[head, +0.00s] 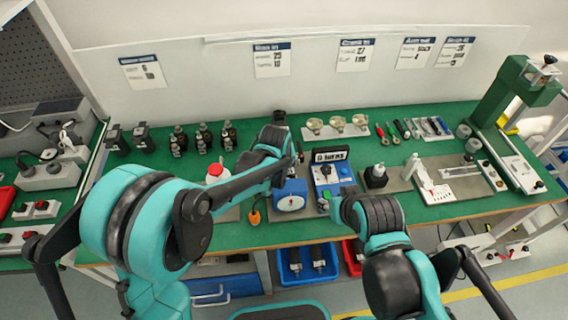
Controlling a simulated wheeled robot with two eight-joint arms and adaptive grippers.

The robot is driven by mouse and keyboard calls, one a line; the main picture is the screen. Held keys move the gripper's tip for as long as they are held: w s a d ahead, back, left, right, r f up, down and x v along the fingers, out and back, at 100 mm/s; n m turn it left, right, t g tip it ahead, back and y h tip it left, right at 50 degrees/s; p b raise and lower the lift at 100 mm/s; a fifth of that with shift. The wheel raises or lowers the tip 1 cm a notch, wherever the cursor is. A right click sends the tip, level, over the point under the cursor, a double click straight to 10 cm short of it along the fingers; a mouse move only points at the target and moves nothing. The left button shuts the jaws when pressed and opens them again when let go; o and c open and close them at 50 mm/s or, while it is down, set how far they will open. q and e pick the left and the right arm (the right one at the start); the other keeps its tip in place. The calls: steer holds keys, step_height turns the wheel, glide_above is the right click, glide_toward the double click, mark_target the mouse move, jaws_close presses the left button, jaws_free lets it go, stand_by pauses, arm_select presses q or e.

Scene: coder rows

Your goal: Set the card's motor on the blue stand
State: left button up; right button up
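Several dark motor-like units stand along the back left of the green bench, among them a boxy one (143,138) and a taller one (203,137). A blue device with a round white face (291,203) stands at the front middle. Beside it is a blue box (343,172) with a raised dark lettered panel (330,156). I cannot tell which is the stand, and the lettering is too small to read. My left gripper (278,132) reaches over the bench behind the blue device; its fingers are unclear. My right gripper (337,206) is low by the blue box's front, mostly hidden by its arm.
Glass-like round items (337,124) sit on a pale rack at the back. Hand tools (393,133) lie right of it. A green press (515,90) stands at the right end. Printed sheets (271,61) hang on the wall.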

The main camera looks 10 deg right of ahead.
arm_select(q)
steer(key=shift+f+b, duration=0.3)
stand_by(0.9)
steer(key=o, duration=1.4)
steer(key=shift+o, duration=0.2)
steer(key=v, duration=1.2)
